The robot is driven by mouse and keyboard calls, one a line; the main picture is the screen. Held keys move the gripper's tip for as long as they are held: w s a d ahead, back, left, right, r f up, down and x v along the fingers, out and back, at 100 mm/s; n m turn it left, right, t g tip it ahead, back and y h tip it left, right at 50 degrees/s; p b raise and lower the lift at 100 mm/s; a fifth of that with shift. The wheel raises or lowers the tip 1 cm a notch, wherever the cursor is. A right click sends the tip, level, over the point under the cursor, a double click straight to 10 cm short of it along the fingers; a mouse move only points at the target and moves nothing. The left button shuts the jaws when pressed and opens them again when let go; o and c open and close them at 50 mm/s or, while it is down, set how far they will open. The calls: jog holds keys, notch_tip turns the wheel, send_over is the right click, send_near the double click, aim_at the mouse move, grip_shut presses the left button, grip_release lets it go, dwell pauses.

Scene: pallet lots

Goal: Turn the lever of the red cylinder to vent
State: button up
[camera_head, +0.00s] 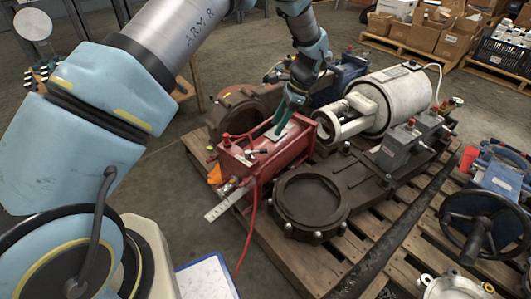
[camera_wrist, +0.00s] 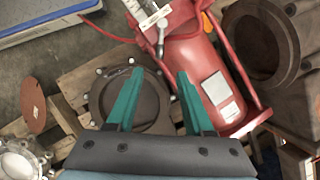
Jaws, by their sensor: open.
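The red cylinder (camera_head: 290,150) lies on the pallet in the middle of the head view. In the wrist view the red cylinder (camera_wrist: 195,57) runs along the right of centre, with a pale label on its side. A small lever (camera_head: 257,152) sits near its left end in the head view; the metal lever (camera_wrist: 160,38) shows ahead of my fingers in the wrist view. My gripper (camera_head: 283,122) is open and empty above the cylinder. Its teal fingertips (camera_wrist: 157,76) are spread, apart from the lever. The vent marking is too small to read.
A brown round flange (camera_head: 312,198) lies in front of the cylinder, and a white motor (camera_head: 398,97) behind it to the right. A red hose (camera_head: 250,232) hangs from the cylinder's left end. A blue valve with a handwheel (camera_head: 478,235) stands at right.

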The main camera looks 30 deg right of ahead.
jog(key=b+x, duration=0.1)
jog(key=x, duration=0.9)
jog(key=shift+a+f+b, duration=0.1)
jog(key=shift+b, duration=0.2)
grip_shut()
dwell(1.0)
